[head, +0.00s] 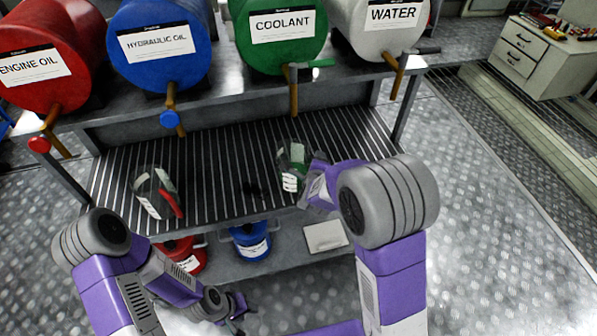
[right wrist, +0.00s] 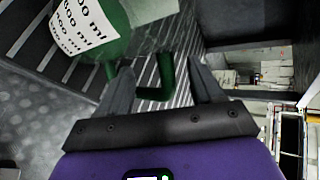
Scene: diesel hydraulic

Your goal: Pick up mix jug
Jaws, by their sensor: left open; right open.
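A clear jug with a green handle and a white millilitre label (head: 291,168) stands on the slatted rack below the coolant drum. In the right wrist view the jug (right wrist: 85,28) fills the upper left, and part of its green handle shows between the fingers. My right gripper (head: 308,190) is at the jug's right side, open, with its fingers (right wrist: 160,85) either side of the handle. Contact cannot be told. A second clear jug, with a red handle (head: 155,192), stands at the rack's left. My left gripper (head: 238,308) is open and empty, low in front of the shelf.
Engine oil (head: 45,50), hydraulic oil (head: 160,40), coolant (head: 278,35) and water (head: 380,22) drums with taps stand above the rack. A red container (head: 180,256) and a blue container (head: 250,241) sit on the lower shelf. Floor is open at right.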

